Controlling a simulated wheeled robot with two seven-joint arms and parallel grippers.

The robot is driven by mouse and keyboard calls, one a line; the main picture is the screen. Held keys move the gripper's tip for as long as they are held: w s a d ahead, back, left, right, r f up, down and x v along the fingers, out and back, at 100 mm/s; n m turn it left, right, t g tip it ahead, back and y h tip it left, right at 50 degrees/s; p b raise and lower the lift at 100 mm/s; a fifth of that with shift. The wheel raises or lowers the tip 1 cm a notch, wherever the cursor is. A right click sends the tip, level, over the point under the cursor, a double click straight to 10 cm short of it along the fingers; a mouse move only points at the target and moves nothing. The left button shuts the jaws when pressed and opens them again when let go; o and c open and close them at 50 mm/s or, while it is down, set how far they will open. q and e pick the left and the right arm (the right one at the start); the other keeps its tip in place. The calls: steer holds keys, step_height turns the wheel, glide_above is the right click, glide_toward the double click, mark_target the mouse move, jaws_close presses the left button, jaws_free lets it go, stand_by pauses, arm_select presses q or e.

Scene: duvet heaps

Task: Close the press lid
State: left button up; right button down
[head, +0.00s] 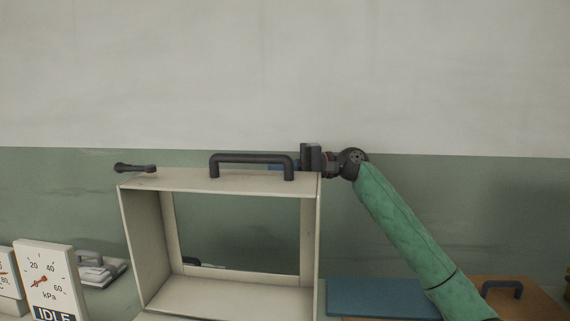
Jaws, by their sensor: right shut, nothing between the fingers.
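The press lid (219,183) is a beige open box-like frame. It is raised, with its hollow side facing me and the wall visible through its opening. A black bar handle (252,158) sits on its top edge. My right gripper (303,160), on the green arm, is shut and empty at the lid's top right corner, close beside the handle's right end. Part of it seems to be behind the handle; I cannot tell whether it touches the lid. My left gripper is not in view. The press base is mostly below the picture.
A gauge marked kPa (50,280) with an IDLE label stands at the lower left, beside a second, partly cut-off gauge. A black lever (135,168) shows left of the lid's top. A blue panel (375,298) and a brown surface with a black handle (502,289) lie at the lower right.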

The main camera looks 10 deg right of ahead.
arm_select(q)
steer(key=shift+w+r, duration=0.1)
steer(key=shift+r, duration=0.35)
arm_select(e)
steer(key=shift+s+a+f, duration=0.1)
steer(key=shift+s+a, duration=0.05)
steer(key=shift+s, duration=0.1)
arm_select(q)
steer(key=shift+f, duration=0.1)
